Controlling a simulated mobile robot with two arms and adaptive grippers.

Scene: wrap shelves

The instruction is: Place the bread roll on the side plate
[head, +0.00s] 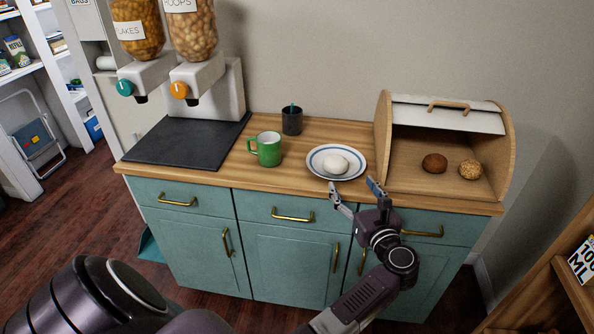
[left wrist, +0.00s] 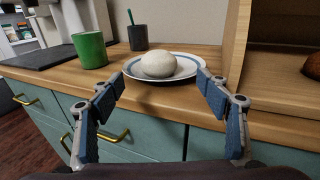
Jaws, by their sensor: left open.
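A pale, round bread roll (head: 335,164) rests on a white side plate with a blue ring (head: 316,170), on the wooden counter. In the left wrist view the roll (left wrist: 158,64) sits on the plate (left wrist: 190,75) straight ahead, between my fingers in the picture. My left gripper (head: 356,187) is open and empty, in front of the plate at the counter's front edge, apart from the roll. It also shows in the left wrist view (left wrist: 160,85). Two more rolls, a dark brown one (head: 434,163) and a seeded one (head: 470,169), lie in the open bread bin (head: 408,172). My right gripper is not in view.
A green mug (head: 268,150) and a dark cup (head: 292,122) stand left of and behind the plate. Two cereal dispensers (head: 205,85) stand over a dark mat (head: 185,145). The bread bin's side wall rises right of the plate. Teal drawers with brass handles are below.

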